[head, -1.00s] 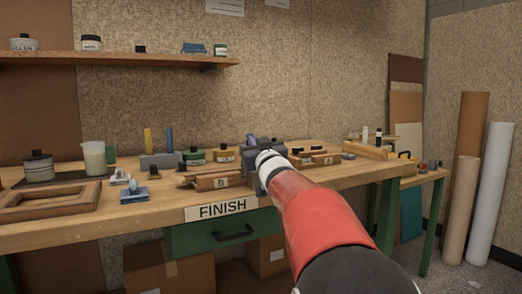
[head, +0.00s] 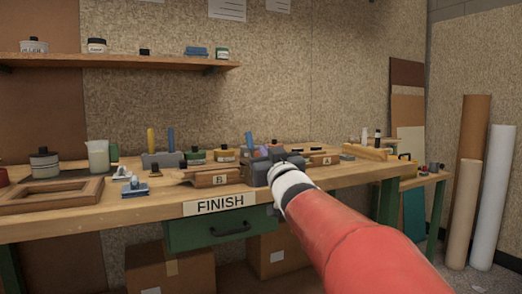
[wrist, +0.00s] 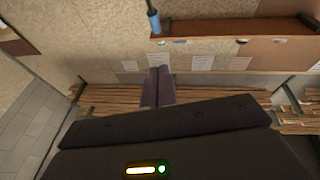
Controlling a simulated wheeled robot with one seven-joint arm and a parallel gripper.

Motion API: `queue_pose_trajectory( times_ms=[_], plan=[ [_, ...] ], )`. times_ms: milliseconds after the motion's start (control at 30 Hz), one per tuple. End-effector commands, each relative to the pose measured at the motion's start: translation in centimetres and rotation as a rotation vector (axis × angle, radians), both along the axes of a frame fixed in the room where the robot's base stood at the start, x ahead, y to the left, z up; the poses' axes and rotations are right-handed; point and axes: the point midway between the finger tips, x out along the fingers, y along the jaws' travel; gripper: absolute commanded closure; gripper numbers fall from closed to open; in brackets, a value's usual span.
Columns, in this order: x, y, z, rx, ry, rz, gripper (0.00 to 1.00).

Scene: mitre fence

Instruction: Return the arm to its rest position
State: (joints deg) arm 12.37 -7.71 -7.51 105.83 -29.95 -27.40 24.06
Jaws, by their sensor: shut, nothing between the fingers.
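My arm reaches from the lower right of the head view toward the workbench (head: 150,212) with the FINISH label. My gripper (head: 265,153) is at the arm's far end, over the bench, partly hidden behind my own wrist. In the wrist view my gripper's fingers (wrist: 157,87) are together with nothing between them. Two wooden pieces marked B (head: 214,180) and A (head: 322,160) lie on the bench on either side of my gripper in the picture. Whether the gripper touches anything on the bench is hidden.
A wooden frame (head: 88,190), a beaker (head: 98,156), a blue clamp-like tool (head: 134,189) and several small jars crowd the bench. A shelf (head: 120,61) hangs above. Tall rolls (head: 490,195) stand at the right. A green drawer (head: 218,230) is under the bench top.

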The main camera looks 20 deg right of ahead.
Motion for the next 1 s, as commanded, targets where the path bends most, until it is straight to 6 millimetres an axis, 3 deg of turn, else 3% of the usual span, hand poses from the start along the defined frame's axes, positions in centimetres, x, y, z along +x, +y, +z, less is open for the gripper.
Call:
queue_pose_trajectory(
  times_ms=[267, 367, 467, 567, 700, 800, 900, 1000],
  plan=[
    [-0.8, 0.2, -0.5, 0.006, 0.011, -0.004, 1.0],
    [-1.8, 0.6, -2.0, 0.033, 0.078, -0.03, 1.0],
    [-4.1, 1.8, -5.8, 0.088, 0.23, -0.071, 1.0],
    [-8.0, 4.0, -11.6, 0.141, 0.455, -0.098, 1.0],
    [-14.4, 7.5, -19.7, 0.181, 0.767, -0.086, 1.0],
    [-19.2, 9.9, -24.6, 0.189, 0.968, -0.052, 1.0],
    [-23.5, 11.8, -28.4, 0.188, 1.133, -0.014, 1.0],
    [-26.7, 13.2, -30.8, 0.18, 1.251, 0.021, 1.0]
  ],
)
